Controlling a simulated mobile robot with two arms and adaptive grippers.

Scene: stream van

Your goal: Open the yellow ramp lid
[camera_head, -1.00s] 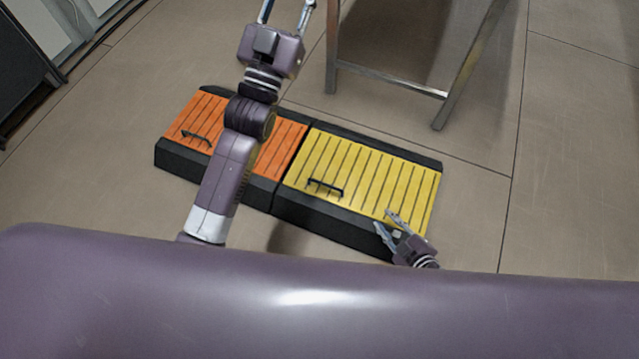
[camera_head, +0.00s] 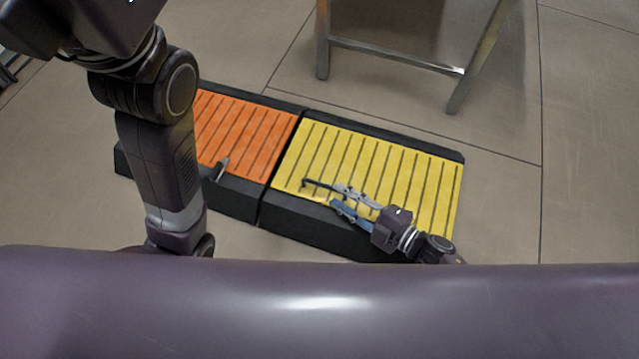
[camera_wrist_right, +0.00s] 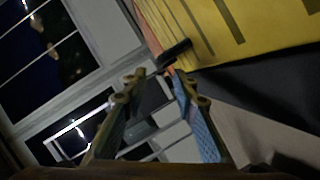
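The yellow ramp lid (camera_head: 400,175) is a slatted panel on a black base and lies shut on the floor. Its dark bar handle (camera_head: 318,184) is near the front left edge of the lid. My right gripper (camera_head: 335,196) is low over the front of the lid, pointing left. Its fingers are apart, and their tips are close to the handle; contact cannot be told. In the right wrist view the handle (camera_wrist_right: 174,53) appears just beyond the open fingers (camera_wrist_right: 160,87). My left gripper is out of view; only its arm shows.
An orange ramp lid (camera_head: 245,130) adjoins the yellow one on the left, partly hidden by my left arm. A metal-legged frame (camera_head: 395,58) stands behind the ramps. The floor to the right is clear.

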